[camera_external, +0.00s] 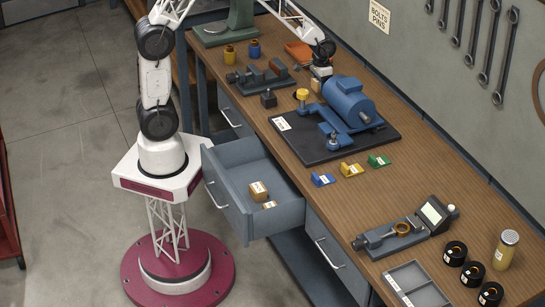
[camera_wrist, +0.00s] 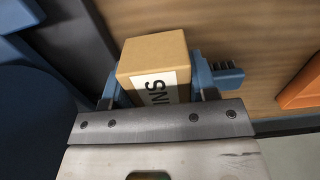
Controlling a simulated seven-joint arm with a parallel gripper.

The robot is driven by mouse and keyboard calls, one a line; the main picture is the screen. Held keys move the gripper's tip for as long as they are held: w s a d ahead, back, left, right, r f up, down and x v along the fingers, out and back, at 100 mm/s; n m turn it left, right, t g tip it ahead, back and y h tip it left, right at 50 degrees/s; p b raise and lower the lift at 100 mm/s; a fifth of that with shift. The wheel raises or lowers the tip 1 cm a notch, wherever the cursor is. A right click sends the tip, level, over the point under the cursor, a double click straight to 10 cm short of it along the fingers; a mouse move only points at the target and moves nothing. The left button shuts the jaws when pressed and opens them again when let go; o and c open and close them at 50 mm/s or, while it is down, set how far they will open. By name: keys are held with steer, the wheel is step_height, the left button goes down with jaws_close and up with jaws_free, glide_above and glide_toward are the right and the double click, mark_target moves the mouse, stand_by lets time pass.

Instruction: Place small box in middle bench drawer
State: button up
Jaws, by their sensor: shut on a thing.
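My gripper (camera_external: 320,72) is over the bench at the back, between an orange item and the blue motor. It is shut on a small tan box (camera_wrist: 152,55) with a white label, part of whose lettering shows in the wrist view. In the external view the held box (camera_external: 316,85) is small and partly covered by the gripper. I cannot tell whether it touches the bench. The middle bench drawer (camera_external: 228,188) is pulled open at the front. Inside it are a tan box (camera_external: 258,191) and a lower, flatter box (camera_external: 268,205), with bare floor around them.
The blue motor (camera_external: 350,98) on its black plate (camera_external: 300,145) stands beside my gripper. An orange item (camera_external: 300,53) lies behind it, also visible in the wrist view (camera_wrist: 300,88). A vise (camera_external: 258,78) and small blocks are to the left. The bench front edge borders the drawer.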

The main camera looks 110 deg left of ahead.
steer(key=shift+r, duration=2.75)
steer(key=shift+r, duration=0.6)
step_height(320, 180, up, 10)
steer(key=s+d+r+m, duration=0.1)
steer(key=s+d, duration=0.2)
steer(key=d, duration=0.7)
steer(key=s+d+r+m, duration=0.1)
steer(key=s+d, duration=0.2)
steer(key=d, duration=0.8)
steer(key=s+d+f+m, duration=0.2)
steer(key=s+d, duration=1.1)
steer(key=d, duration=0.2)
step_height(320, 180, down, 30)
steer(key=shift+w+a+f, duration=0.15)
steer(key=shift+w+a, duration=0.05)
glide_above(246, 178)
steer(key=shift+s+a+f, duration=0.1)
steer(key=shift+f, duration=2.8)
